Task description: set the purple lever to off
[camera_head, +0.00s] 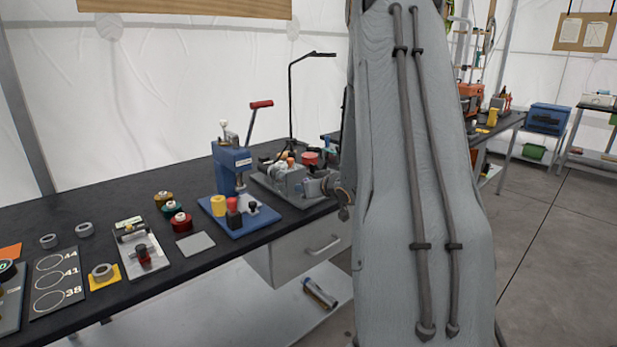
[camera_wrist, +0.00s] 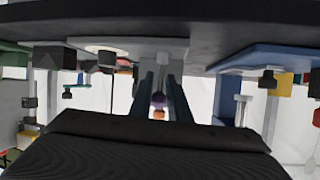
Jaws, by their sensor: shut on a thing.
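In the wrist view, which looks upside down, the two dark fingers of my gripper (camera_wrist: 161,95) reach toward a grey machine with a pale body (camera_wrist: 170,50). A small purple piece, the purple lever (camera_wrist: 158,99), shows between the fingers, with an orange knob (camera_wrist: 158,114) by it. My gripper is shut on the lever. Which way the lever is set cannot be told. In the head view the grey machine (camera_head: 290,182) stands on the bench; my arm hides its right side, and the purple lever cannot be made out there.
A blue press (camera_head: 230,165) with a red-handled lever (camera_head: 261,104) stands left of the machine. A black lamp (camera_head: 291,90) rises behind. Spools (camera_head: 181,222), tape rolls and a numbered board (camera_head: 58,282) lie farther left on the black bench (camera_head: 130,205). The floor at right is clear.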

